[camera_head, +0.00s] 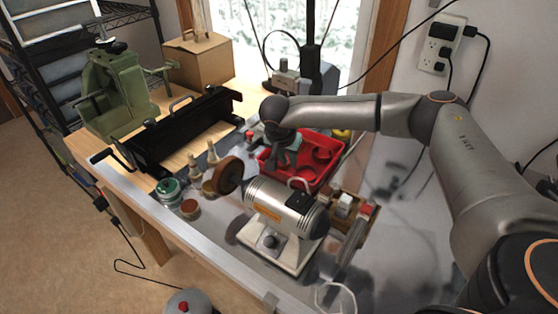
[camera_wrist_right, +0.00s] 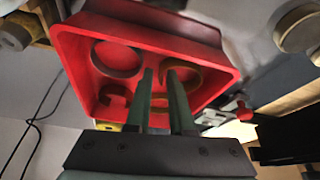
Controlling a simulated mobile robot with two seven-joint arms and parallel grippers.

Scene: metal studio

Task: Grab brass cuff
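A red tray (camera_head: 334,172) stands on the bench behind the grinder, with several rounded pieces inside. In the right wrist view the tray (camera_wrist_right: 75,55) holds a brass-coloured cuff (camera_wrist_right: 196,73), partly hidden behind one finger. A dark ring (camera_wrist_right: 118,60) lies to its left, and a reddish C-shaped piece (camera_wrist_right: 113,101) lies lower left. My right gripper (camera_head: 284,160) points down at the tray's left part. In the wrist view its fingers (camera_wrist_right: 161,76) are apart with a narrow gap, over the tray; contact with the cuff cannot be told. My left gripper is not in view.
A bench grinder (camera_head: 285,208) with a brown wheel stands in front of the tray. Small jars and bottles (camera_head: 168,190) stand near the front edge.

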